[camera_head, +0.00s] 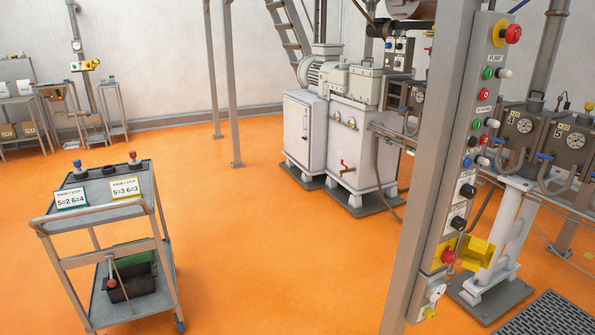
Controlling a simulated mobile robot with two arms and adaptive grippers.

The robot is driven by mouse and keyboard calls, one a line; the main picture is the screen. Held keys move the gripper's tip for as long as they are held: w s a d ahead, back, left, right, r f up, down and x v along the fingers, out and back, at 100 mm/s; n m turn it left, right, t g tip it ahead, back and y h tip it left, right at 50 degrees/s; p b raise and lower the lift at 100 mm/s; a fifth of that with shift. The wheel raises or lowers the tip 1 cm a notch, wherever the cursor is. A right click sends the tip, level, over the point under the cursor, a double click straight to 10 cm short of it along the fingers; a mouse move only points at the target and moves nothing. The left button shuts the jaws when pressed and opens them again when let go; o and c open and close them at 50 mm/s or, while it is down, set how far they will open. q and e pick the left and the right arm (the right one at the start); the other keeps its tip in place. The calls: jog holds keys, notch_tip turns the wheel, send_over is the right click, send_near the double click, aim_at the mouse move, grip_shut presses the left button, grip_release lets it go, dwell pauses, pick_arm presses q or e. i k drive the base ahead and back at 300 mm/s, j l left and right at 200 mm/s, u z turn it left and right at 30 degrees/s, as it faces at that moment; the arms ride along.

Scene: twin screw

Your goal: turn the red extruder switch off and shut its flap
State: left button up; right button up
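A tall grey control panel (463,172) stands at the right, fixed to a grey post. Low on it is a red knob (448,257) on a yellow backing, which looks like the extruder switch. Its yellow flap (479,252) stands open, sticking out to the right of the knob. I cannot tell from this view which position the switch is in. Neither of my grippers is in view, so nothing of mine is seen touching the switch or flap.
A grey trolley (143,194) with two small signs stands at the left. A large red mushroom button (513,33) sits at the panel's top. Several other knobs and buttons line the panel. A white machine (359,147) stands behind. The orange floor (280,250) between is clear.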

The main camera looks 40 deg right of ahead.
aim_at(448, 255)
jog(key=l+u, duration=0.1)
jog(key=l, duration=0.4)
jog(key=k+l, duration=0.15)
jog(key=l, duration=0.35)
jog(key=l+u, duration=0.15)
jog(key=l, duration=0.4)
jog(key=k+l+u, duration=0.1)
jog(key=l, duration=0.4)
jog(key=k+l+u, duration=0.1)
jog(key=l, duration=0.35)
jog(key=l+u, duration=0.1)
jog(key=l, duration=0.35)
jog(key=k+l+u, duration=0.1)
jog(key=l, duration=0.4)
jog(key=l+u, duration=0.1)
jog(key=l, duration=0.35)
jog(key=k+l, duration=0.15)
jog(key=l, duration=0.3)
jog(key=k+l+u, duration=0.15)
jog(key=l, duration=0.3)
jog(key=l+u, duration=0.1)
jog(key=l, duration=0.35)
jog(key=k+l+u, duration=0.1)
jog(key=l, duration=0.35)
jog(key=k+l+u, duration=0.1)
jog(key=l, duration=0.3)
jog(key=k, duration=0.1)
